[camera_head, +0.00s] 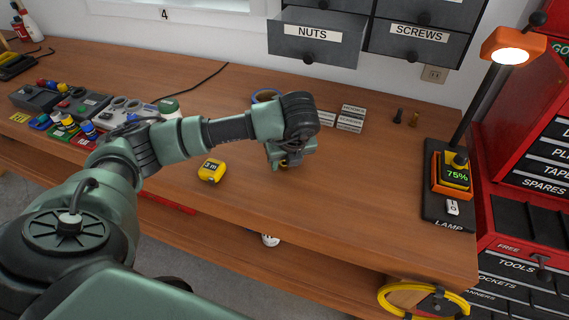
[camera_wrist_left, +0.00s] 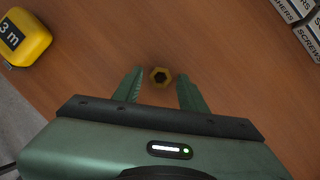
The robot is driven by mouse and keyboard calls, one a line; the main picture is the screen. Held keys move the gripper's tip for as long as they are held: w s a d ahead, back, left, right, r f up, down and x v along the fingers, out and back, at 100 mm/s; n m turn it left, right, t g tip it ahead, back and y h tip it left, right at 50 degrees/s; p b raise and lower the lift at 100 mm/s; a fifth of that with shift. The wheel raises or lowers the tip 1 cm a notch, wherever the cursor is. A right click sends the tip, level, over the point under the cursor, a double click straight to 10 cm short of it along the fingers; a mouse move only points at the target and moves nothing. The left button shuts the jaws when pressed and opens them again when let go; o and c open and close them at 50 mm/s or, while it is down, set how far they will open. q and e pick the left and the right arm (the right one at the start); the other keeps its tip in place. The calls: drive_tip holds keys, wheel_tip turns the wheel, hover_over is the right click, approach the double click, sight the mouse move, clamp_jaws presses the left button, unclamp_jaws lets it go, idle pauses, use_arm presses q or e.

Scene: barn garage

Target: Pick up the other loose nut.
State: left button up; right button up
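A loose brass-coloured nut (camera_wrist_left: 160,76) lies on the wooden workbench in the left wrist view. My left gripper (camera_wrist_left: 159,88) is open, its two fingers on either side of the nut and apart from it. In the head view my left gripper (camera_head: 284,163) points down at the middle of the bench, and a bit of the nut's yellow shows at its tip. The drawer labelled NUTS (camera_head: 316,38) hangs above the back of the bench and stands out from the cabinet. My right gripper is not in view.
A yellow tape measure (camera_head: 211,170) lies left of the gripper. Small labelled boxes (camera_head: 350,124) and two small upright items (camera_head: 398,116) stand behind to the right. A lamp (camera_head: 447,205) with a charger stands at the right end. The front middle of the workbench (camera_head: 340,220) is clear.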

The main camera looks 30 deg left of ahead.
use_arm(q)
clamp_jaws()
drive_tip(key=shift+r, duration=0.2)
